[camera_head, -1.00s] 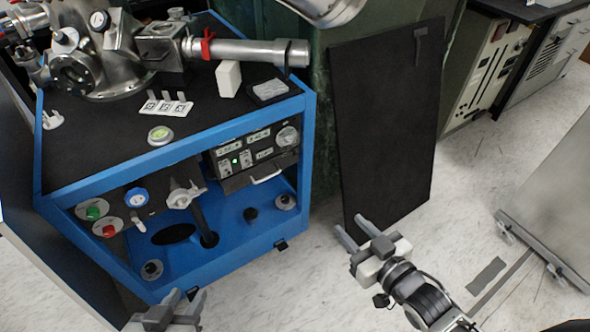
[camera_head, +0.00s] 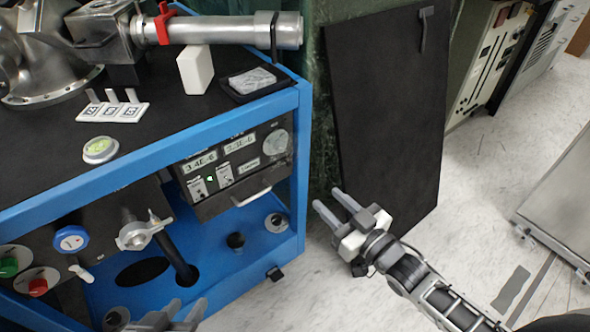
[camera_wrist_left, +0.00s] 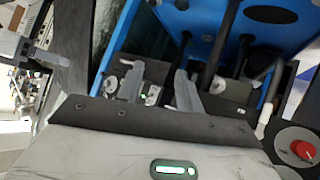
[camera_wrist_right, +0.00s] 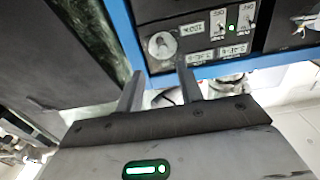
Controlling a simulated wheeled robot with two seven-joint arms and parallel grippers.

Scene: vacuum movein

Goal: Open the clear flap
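The instrument panel (camera_head: 238,163) sits in the blue cart, with displays, small switches, a green light and a round gauge. A pale bar-shaped handle (camera_head: 250,197) runs along its lower front. I cannot clearly make out the clear flap's see-through sheet. The panel appears upside down in the right wrist view (camera_wrist_right: 205,38), beyond the fingers. My right gripper (camera_head: 329,200) is open and empty, to the right of the cart and apart from it. My left gripper (camera_head: 182,314) is open and empty at the bottom edge, below the panel; its fingers also show in the left wrist view (camera_wrist_left: 157,84).
The blue cart frame (camera_head: 190,125) surrounds the panel. Valve knobs, including a blue one (camera_head: 71,240), are on the left. A tall black board (camera_head: 390,110) leans behind my right gripper. Open floor (camera_head: 480,220) lies to the right.

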